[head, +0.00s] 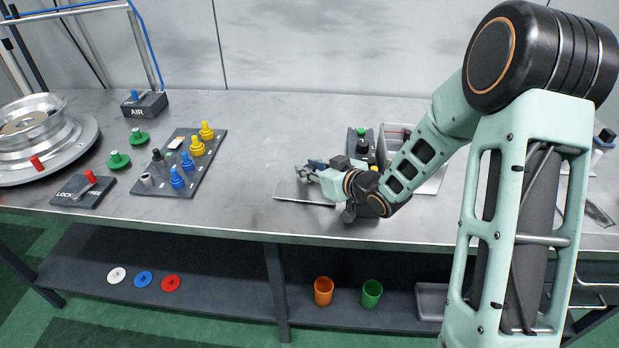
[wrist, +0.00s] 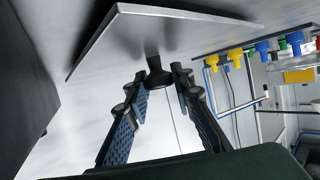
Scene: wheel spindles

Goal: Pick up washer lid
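The washer lid appears to be a flat grey metal plate (head: 292,190) lying on the workbench in the head view, partly hidden by my gripper. In the wrist view the plate (wrist: 200,32) fills the top, with a short stem and a dark knob (wrist: 159,76) sticking out from it. My gripper (head: 312,170) is low over the plate in the head view. In the wrist view its two blue-padded fingers (wrist: 160,84) are apart, one on each side of the knob. Small gaps seem to show between the knob and the fingertips. The plate's far side is hidden by my arm.
A board (head: 165,190) with yellow, blue and grey fittings lies left of the plate. A metal bin (head: 433,183) and a dark box with a green button (head: 361,131) stand behind my forearm. A wheel (head: 40,140) sits far left. The bench's middle back is clear.

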